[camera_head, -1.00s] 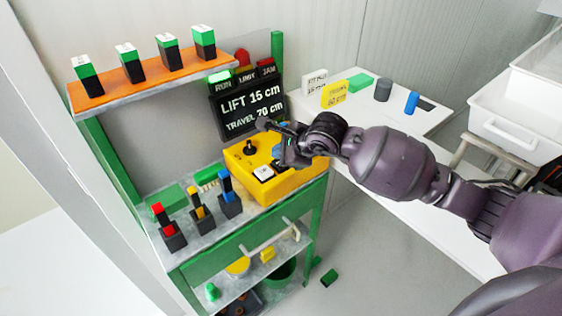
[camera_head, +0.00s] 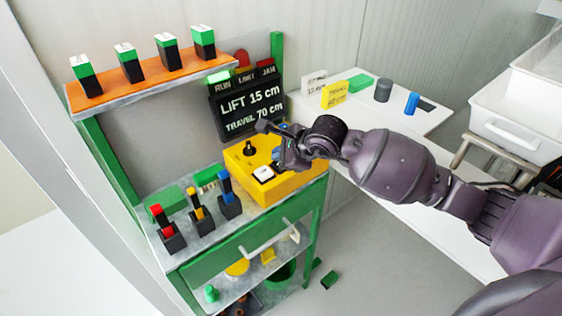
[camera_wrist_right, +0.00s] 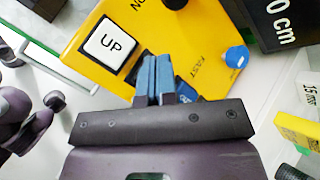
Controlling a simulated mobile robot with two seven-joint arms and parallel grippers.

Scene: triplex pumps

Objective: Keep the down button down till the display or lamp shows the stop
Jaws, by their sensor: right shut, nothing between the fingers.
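The yellow control box (camera_head: 262,188) stands on the bench top, with a white UP button (camera_wrist_right: 111,45) and a black lever (camera_head: 250,149). My right gripper (camera_wrist_right: 153,62) is shut and empty, its blue fingertips over the box beside the UP button. A blue button with white lettering (camera_wrist_right: 187,92) is mostly hidden behind the fingers; I cannot tell whether it is pressed. The display (camera_head: 248,108) reads LIFT 15 cm and TRAVEL 70 cm. The RUN lamp (camera_head: 222,76) is bright green. The LIMIT and JAM lamps (camera_head: 266,67) look dim.
A blue knob (camera_wrist_right: 237,57) sits on the box near the FAST marking. Several switches with coloured tops, one red (camera_head: 166,229), stand left of the box. An orange shelf (camera_head: 150,75) holds green-topped blocks. The white table (camera_head: 355,105) at right carries small objects.

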